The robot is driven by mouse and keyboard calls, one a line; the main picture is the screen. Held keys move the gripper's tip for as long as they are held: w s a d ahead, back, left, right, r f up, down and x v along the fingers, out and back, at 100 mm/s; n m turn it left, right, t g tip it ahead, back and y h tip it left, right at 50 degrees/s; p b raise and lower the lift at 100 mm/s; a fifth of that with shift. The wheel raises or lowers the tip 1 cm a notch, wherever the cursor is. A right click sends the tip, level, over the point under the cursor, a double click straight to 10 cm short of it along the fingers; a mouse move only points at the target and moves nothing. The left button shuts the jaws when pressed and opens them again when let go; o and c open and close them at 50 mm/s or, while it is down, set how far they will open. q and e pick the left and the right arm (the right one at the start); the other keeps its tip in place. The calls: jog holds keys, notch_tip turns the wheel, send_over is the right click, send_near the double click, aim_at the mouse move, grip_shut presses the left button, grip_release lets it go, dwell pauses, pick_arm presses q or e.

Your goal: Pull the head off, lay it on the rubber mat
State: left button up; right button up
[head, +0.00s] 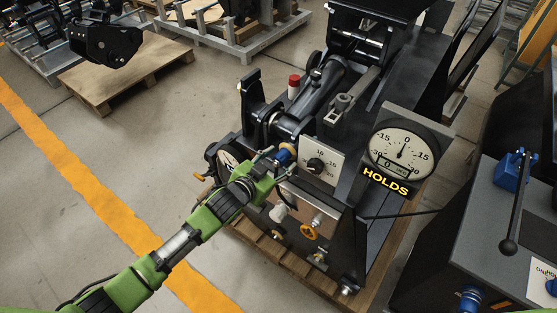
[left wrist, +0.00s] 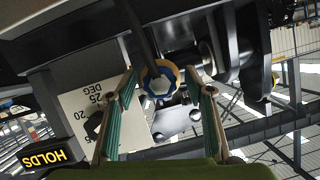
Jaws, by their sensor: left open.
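A small round piece with a blue and tan ring (head: 285,155), which looks like the head, sits on the front of the dark machine. My left gripper (head: 277,163) is at this piece, reaching in from the left. In the left wrist view the open fingers of my left gripper (left wrist: 160,78) stand on both sides of the ring, with gaps between. No rubber mat can be made out. My right gripper is not in view.
The machine carries a white degree plate (head: 319,163), a dial (head: 402,150) and a yellow HOLDS sign (head: 386,186). A grey console (head: 500,215) with a black lever stands at the right. A wooden pallet (head: 125,70) lies at the back left.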

aim_at(277, 164)
pick_arm(q)
jog(key=shift+c, duration=0.4)
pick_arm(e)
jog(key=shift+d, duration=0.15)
pick_arm(q)
jog(key=c, duration=1.2)
jog(key=o, duration=0.6)
jog(key=c, duration=0.6)
jog(key=shift+c, duration=0.2)
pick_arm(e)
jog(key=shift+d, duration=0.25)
pick_arm(q)
jog(key=shift+s+a, duration=0.1)
jog(key=shift+s, duration=0.05)
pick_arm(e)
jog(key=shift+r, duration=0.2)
pick_arm(q)
jog(key=shift+s+a+p, duration=0.15)
jog(key=shift+s+p, duration=0.1)
jog(key=shift+p, duration=0.2)
jog(key=shift+s+a+p, duration=0.6)
jog(key=shift+s+a, duration=0.05)
jog(key=shift+s, duration=0.2)
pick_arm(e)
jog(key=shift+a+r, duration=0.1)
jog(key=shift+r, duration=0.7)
pick_arm(q)
jog(key=shift+s, duration=0.1)
grip_shut()
